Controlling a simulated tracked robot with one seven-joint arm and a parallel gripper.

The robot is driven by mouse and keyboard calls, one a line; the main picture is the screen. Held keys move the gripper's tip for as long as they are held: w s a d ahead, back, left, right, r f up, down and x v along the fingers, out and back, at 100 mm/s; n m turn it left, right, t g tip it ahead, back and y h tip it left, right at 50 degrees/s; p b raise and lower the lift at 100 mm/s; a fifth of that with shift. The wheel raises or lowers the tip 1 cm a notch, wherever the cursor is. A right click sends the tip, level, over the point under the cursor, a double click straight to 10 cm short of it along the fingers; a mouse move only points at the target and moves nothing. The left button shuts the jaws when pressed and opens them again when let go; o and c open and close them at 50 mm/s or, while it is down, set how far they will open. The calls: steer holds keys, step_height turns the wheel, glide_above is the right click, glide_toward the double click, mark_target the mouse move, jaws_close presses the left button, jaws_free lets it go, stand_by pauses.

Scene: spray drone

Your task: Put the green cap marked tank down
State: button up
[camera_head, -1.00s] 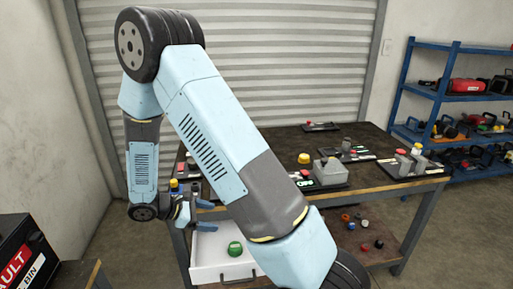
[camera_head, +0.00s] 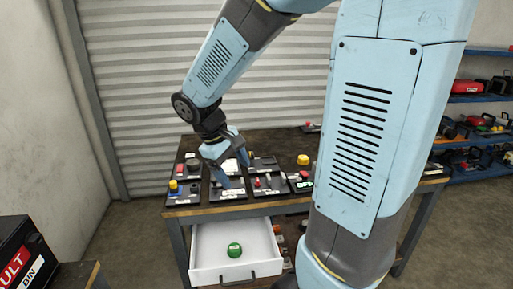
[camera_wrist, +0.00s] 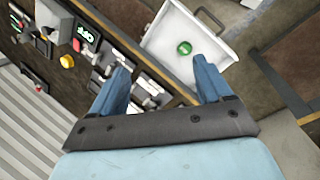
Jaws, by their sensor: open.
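The green cap (camera_head: 234,250) lies in the open white drawer (camera_head: 208,268) under the bench top, on the drawer floor, clear of its walls. In the wrist view the cap (camera_wrist: 184,48) shows beyond my fingers, inside the drawer (camera_wrist: 158,37). Its marking is too small to read. My gripper (camera_head: 235,172) is above the bench top, behind and higher than the drawer, and apart from the cap. In the wrist view its blue fingers (camera_wrist: 163,82) are spread wide with nothing between them.
The bench top (camera_head: 188,211) bears several black panels with switches and buttons, including a yellow knob (camera_head: 303,159). A black fault bin (camera_head: 22,258) stands at the lower left. Blue shelves (camera_head: 487,97) stand at the right. My arm hides the bench's right part.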

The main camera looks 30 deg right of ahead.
steer(key=s+r+m+t+y, duration=0.4)
steer(key=s+r+m+t, duration=0.1)
steer(key=s+r, duration=0.6)
steer(key=shift+s+d+t, duration=0.15)
steer(key=shift+d+t, duration=0.25)
steer(key=shift+d, duration=0.05)
steer(key=shift+s, duration=0.1)
stand_by(0.7)
steer(key=shift+c, duration=0.3)
